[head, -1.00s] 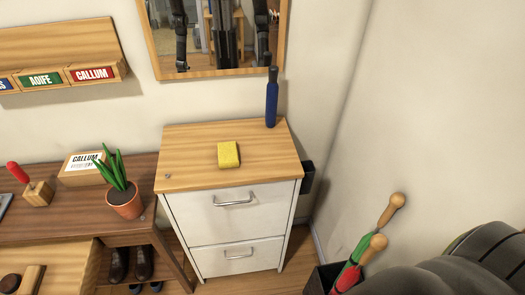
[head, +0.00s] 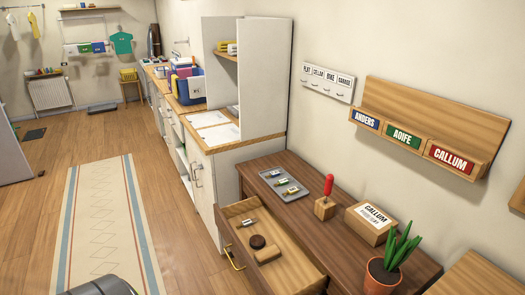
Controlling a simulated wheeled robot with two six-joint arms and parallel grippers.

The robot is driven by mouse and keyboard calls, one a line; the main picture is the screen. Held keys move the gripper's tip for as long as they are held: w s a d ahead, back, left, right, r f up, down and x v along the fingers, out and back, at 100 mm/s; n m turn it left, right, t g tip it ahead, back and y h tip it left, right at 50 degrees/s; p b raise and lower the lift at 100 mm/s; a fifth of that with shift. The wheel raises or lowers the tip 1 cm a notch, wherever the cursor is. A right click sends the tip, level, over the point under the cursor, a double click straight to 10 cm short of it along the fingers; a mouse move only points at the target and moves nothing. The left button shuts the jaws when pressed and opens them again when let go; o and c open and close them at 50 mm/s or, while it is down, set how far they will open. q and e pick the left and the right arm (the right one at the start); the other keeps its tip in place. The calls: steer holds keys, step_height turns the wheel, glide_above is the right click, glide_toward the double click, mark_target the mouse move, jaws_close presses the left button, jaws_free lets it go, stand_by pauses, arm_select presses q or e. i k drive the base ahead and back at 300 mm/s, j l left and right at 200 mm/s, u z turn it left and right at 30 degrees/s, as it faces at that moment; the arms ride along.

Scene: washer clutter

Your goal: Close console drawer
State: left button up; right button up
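The console (head: 335,225) is a dark brown wooden table against the right wall. Its drawer (head: 303,277) is pulled out toward the aisle, with a brass handle (head: 233,258) on its front. Inside the drawer lie a dark round object (head: 257,241), a wooden block-like piece (head: 267,255) and a small tagged item (head: 246,223). Neither of my grippers shows in the head view.
On the console stand a grey tray with tagged keys (head: 285,185), a red-handled tool in a block (head: 325,200), a cardboard box (head: 371,222) and a potted plant (head: 387,268). White counter cabinets (head: 205,185) adjoin it.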

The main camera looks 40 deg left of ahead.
mark_target(296, 272)
steer(key=j+u, duration=0.1)
steer(key=u, duration=0.7)
steer(key=j+u, duration=0.15)
steer(key=u, duration=0.25)
steer(key=l+u, duration=0.25)
steer(key=u, duration=0.15)
